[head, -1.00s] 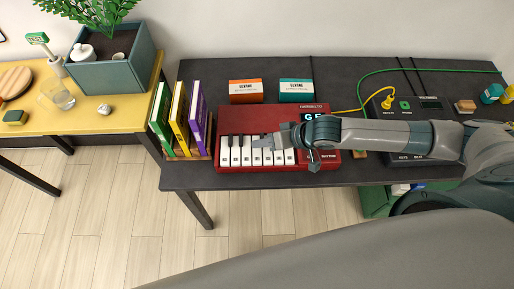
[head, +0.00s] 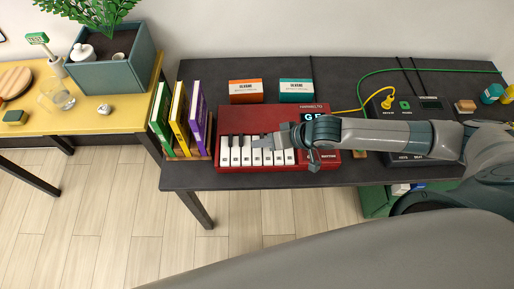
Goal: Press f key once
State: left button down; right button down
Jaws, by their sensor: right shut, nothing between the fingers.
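A red keyboard (head: 210,178) with a short row of white and black keys (head: 236,156) lies on the dark table. A small lit display (head: 311,117) on its upper right shows letters, partly hidden by my arm. My right gripper (head: 262,143) is shut and empty. Its fingertips are over the middle of the key row, and I cannot tell whether they touch a key. The gripper hides the upper parts of some keys. My left gripper is not in view.
Green, yellow and purple books (head: 178,118) stand left of the keyboard. An orange-and-white box (head: 246,91) and a teal-and-white box (head: 296,91) lie behind it. A black device with a yellow cable (head: 388,103) is to the right. A yellow table with a planter (head: 108,76) is at left.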

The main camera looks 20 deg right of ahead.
aim_at(261, 151)
jog(key=shift+f, duration=0.4)
dwell(0.3)
jog(key=shift+f, duration=0.6)
dwell(0.9)
dwell(0.4)
jog(key=shift+r+p, duration=1)
jog(key=shift+p, duration=0.15)
jog(key=shift+r, duration=0.1)
notch_tip(261, 151, up, 5)
jog(key=p, duration=0.5)
dwell(0.6)
